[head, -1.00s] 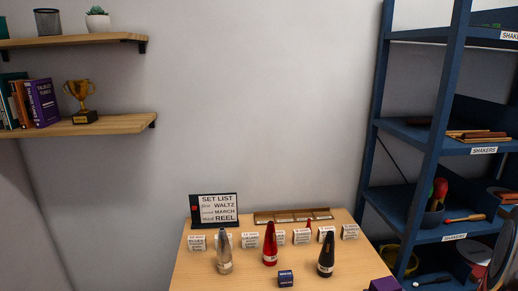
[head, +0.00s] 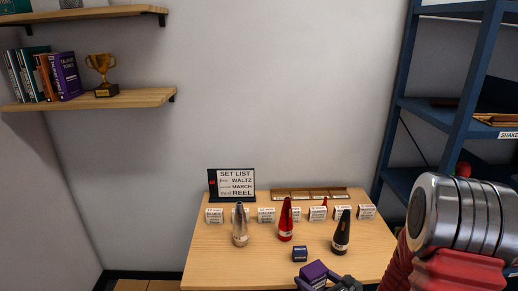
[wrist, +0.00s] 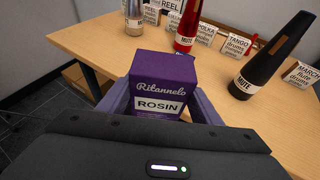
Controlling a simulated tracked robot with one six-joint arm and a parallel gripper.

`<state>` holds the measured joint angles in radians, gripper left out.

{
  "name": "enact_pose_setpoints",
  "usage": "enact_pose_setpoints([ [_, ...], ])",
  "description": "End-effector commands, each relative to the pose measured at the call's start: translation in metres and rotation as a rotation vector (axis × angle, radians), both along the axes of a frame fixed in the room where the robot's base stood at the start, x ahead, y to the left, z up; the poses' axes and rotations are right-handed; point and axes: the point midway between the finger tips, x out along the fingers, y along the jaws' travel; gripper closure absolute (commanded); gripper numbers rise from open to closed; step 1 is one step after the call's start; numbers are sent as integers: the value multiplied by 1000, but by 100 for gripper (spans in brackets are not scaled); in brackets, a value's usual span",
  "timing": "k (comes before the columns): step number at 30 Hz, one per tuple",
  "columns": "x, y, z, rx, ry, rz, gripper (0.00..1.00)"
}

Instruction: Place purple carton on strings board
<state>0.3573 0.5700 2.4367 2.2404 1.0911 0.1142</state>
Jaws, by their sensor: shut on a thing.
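The purple carton (head: 313,272), labelled "Ritannelo ROSIN", is held in my gripper (head: 328,284) at the near edge of the table in the head view. In the wrist view the carton (wrist: 158,82) stands between the two fingers of my gripper (wrist: 160,108), which is shut on it. Its front and top face show; its lower part is hidden by the gripper body. I cannot make out a board marked strings in either view.
The wooden table (head: 210,262) holds a silver mute (head: 240,226), a red mute (head: 286,222), a black mute (head: 341,234), a small dark blue box (head: 299,254), several white cards and a set list sign (head: 232,184). A blue shelf rack (head: 400,120) stands at right.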

Motion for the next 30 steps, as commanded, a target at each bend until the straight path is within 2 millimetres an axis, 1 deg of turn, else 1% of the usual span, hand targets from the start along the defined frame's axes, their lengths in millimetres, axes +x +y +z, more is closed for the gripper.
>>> enact_pose_setpoints([
  [3,0,4,0,0,-1,7,66],
  [12,0,3,0,1,-1,3,66],
  [17,-1,-1,-7,2,1,-20,66],
  [21,-3,-8,-14,1,1,-61,66],
  [23,-2,-12,-12,1,-1,-86,66],
  [30,6,-20,10,-2,-5,-161,66],
])
